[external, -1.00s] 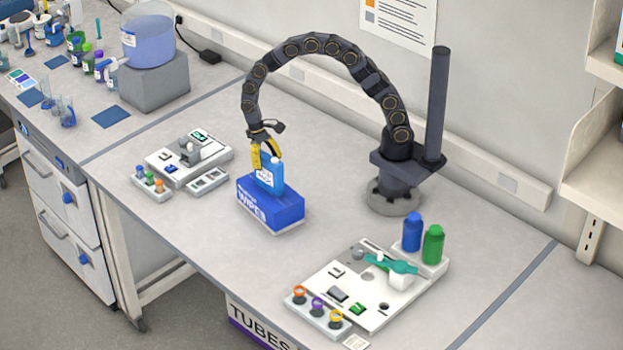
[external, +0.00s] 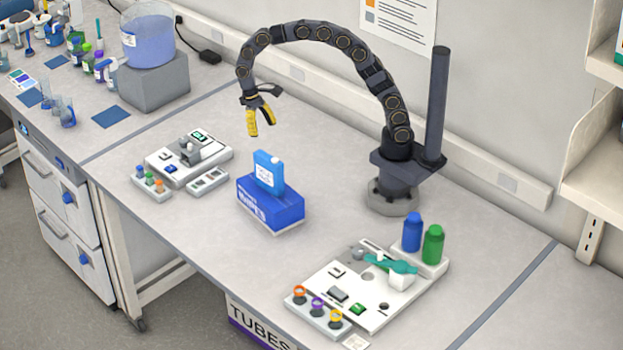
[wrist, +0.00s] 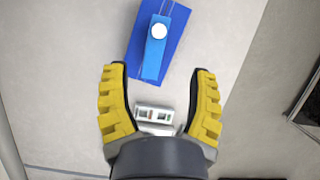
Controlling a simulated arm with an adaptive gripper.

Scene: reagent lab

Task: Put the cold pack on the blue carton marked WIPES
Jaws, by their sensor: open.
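The blue cold pack (external: 268,172) stands upright on top of the blue carton marked WIPES (external: 272,207), near the middle of the bench. In the wrist view the cold pack (wrist: 155,50) with its white cap shows from above, resting on the carton (wrist: 174,52). My gripper (external: 261,134) is open and empty, above and slightly left of the cold pack in the external view. Its yellow fingers are spread wide in the wrist view (wrist: 160,97), with the pack beyond their tips and nothing between them.
A white instrument (external: 188,158) and a rack of small vials (external: 152,184) stand left of the carton. A white tray station (external: 360,285) with blue (external: 412,232) and green (external: 433,245) bottles is at the right.

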